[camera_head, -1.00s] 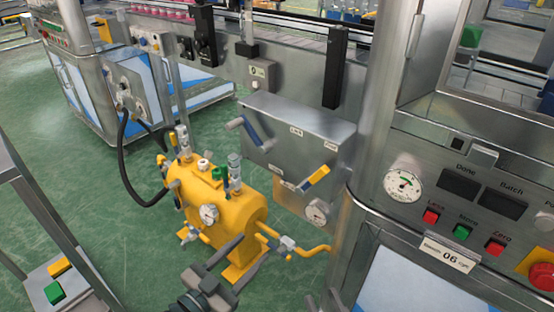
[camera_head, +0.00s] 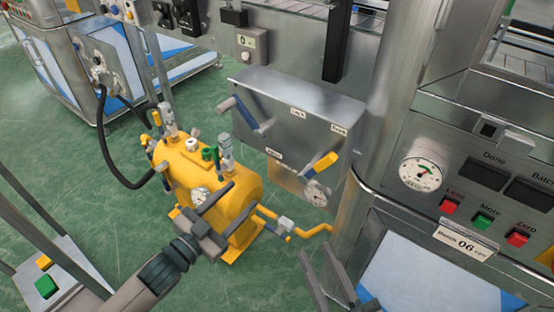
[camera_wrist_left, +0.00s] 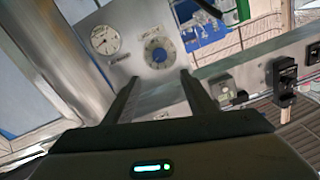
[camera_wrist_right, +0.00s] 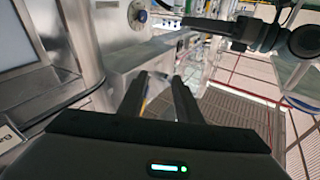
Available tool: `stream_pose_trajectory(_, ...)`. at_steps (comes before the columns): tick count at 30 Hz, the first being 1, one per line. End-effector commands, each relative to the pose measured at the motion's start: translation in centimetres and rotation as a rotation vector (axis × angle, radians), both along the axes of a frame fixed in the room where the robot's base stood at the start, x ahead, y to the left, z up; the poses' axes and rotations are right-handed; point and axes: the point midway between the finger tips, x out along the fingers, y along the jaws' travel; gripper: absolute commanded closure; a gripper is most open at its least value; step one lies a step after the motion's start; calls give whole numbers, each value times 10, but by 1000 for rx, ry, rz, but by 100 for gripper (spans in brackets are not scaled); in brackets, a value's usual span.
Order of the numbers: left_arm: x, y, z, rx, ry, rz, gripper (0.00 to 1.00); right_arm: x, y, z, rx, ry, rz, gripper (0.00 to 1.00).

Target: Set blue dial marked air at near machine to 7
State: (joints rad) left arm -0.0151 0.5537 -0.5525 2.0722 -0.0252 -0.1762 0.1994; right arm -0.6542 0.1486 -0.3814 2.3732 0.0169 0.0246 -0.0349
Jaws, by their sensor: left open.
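A round dial with a blue centre and a ring of marks (camera_wrist_left: 158,53) is on a silver panel in the left wrist view, beside a white gauge (camera_wrist_left: 105,40). Its setting is too small to read. A small blue-centred dial (camera_wrist_right: 139,16) also shows in the right wrist view; its label is unreadable. I cannot pick out the blue dial in the head view. My left gripper (camera_head: 244,195) is open and empty, in front of the yellow tank in the head view. My right gripper (camera_head: 314,248) is open and empty, low beside the near machine.
The yellow tank (camera_head: 245,182) with valves stands on the green floor. A silver box with a blue lever (camera_head: 243,112) and a yellow lever (camera_head: 326,160) is behind it. The near machine's panel has a gauge (camera_head: 421,173) and coloured buttons. A rail with green and yellow buttons (camera_head: 46,287) is at left.

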Motion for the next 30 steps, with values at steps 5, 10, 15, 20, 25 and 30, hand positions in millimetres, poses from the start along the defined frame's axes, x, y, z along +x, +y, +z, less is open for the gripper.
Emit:
stream_pose_trajectory(5, 11, -7, 0, -1, -1, 1, 49, -1, 0, 5, 9, -27, -2, 69)
stream_pose_trajectory(10, 28, -20, 0, -2, -3, 0, 49, -4, 3, 14, 31, -78, -2, 69)
stream_pose_trajectory(15, 51, -37, 0, -1, -2, 0, 49, -10, 3, 27, 57, -150, -4, 69)
stream_pose_trajectory(20, 74, -54, 0, 0, -2, -1, 49, -18, 3, 41, 86, -227, -6, 69)
stream_pose_trajectory(25, 99, -72, 0, 0, -2, -1, 49, -28, 1, 56, 121, -318, -9, 69)
stream_pose_trajectory(30, 120, -87, 0, -1, -2, -1, 49, -33, -2, 69, 145, -392, -16, 69)
